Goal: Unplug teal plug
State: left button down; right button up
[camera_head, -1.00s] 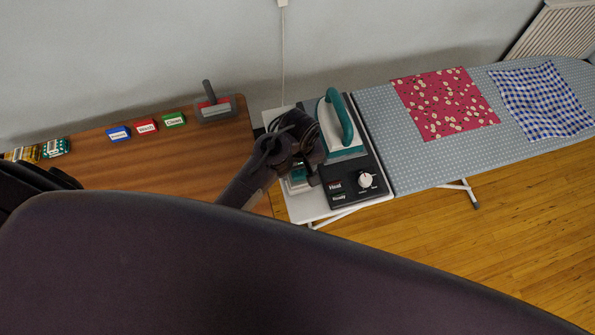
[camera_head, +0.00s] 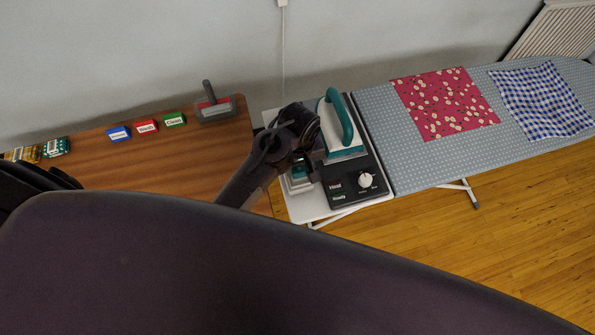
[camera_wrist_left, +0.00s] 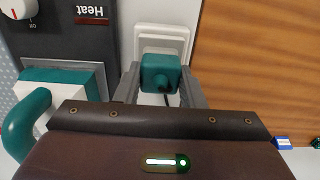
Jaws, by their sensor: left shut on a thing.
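The teal plug (camera_wrist_left: 160,73) sits between the two fingers of my left gripper (camera_wrist_left: 160,92) in the left wrist view. The fingers are shut on its sides. The white socket block (camera_wrist_left: 163,38) lies right behind the plug; I cannot tell whether the pins are still in it. In the head view my left gripper (camera_head: 311,168) is over the white socket block (camera_head: 296,187) beside the iron's base, and its dark wrist hides part of that spot. My right gripper is not in view.
The teal and white iron (camera_head: 340,127) stands on a dark base (camera_head: 352,180) close to the right of my gripper. The wooden table (camera_head: 180,150) with small labelled boxes lies to the left. The ironing board (camera_head: 440,160) with two cloths extends right.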

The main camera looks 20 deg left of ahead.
aim_at(299, 167)
pick_arm(q)
jog(key=shift+r, duration=2.1)
